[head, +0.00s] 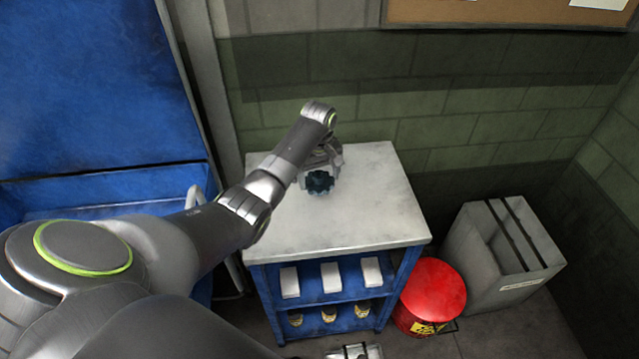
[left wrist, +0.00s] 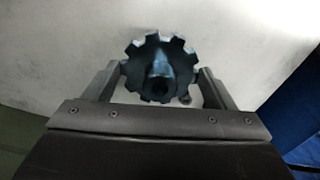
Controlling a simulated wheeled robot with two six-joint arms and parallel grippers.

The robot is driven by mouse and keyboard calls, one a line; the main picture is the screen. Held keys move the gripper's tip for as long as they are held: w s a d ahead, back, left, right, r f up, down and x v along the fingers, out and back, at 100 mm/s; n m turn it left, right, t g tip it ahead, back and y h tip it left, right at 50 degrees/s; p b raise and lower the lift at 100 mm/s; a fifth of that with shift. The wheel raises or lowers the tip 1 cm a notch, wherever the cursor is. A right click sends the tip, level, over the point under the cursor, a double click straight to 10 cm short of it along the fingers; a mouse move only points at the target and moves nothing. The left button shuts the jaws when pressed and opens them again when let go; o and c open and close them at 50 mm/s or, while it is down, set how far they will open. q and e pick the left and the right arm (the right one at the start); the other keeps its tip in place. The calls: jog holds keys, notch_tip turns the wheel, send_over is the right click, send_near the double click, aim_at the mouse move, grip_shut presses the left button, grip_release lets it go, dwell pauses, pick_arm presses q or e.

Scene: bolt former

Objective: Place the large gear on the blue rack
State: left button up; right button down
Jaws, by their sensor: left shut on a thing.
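The large gear (head: 319,182) is dark teal with a toothed rim. It is at the back left of the blue rack's pale top (head: 370,205) in the head view. My left gripper (head: 321,172) is shut on it. In the left wrist view the gear (left wrist: 158,65) sits between the two fingers of my left gripper (left wrist: 160,85), its hub facing the camera. I cannot tell whether the gear touches the top or is held just above it. The blue rack (head: 262,288) has shelves below the top. My right gripper is not clearly in view.
White boxes (head: 331,277) and several small yellowish items (head: 329,314) stand on the rack's shelves. A red bin (head: 434,287) and a grey slotted bin (head: 490,248) stand to its right. A large blue machine (head: 85,90) is at left. The right of the top is clear.

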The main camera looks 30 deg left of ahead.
aim_at(319, 185)
pick_arm(q)
notch_tip(319, 185, down, 3)
jog(key=shift+f, duration=0.15)
pick_arm(e)
jog(key=shift+w+r, duration=0.1)
jog(key=shift+w, duration=0.3)
pick_arm(q)
jog(key=shift+f, duration=0.1)
pick_arm(e)
jog(key=shift+a, duration=0.25)
pick_arm(q)
jog(key=o, duration=1.5)
jog(key=shift+o, duration=0.2)
pick_arm(e)
jog(key=shift+a, duration=0.1)
pick_arm(q)
notch_tip(319, 185, up, 12)
jog(key=shift+r+b, duration=0.1)
jog(key=shift+b, duration=0.6)
pick_arm(e)
jog(key=shift+d+f, duration=0.25)
jog(key=shift+f, duration=0.5)
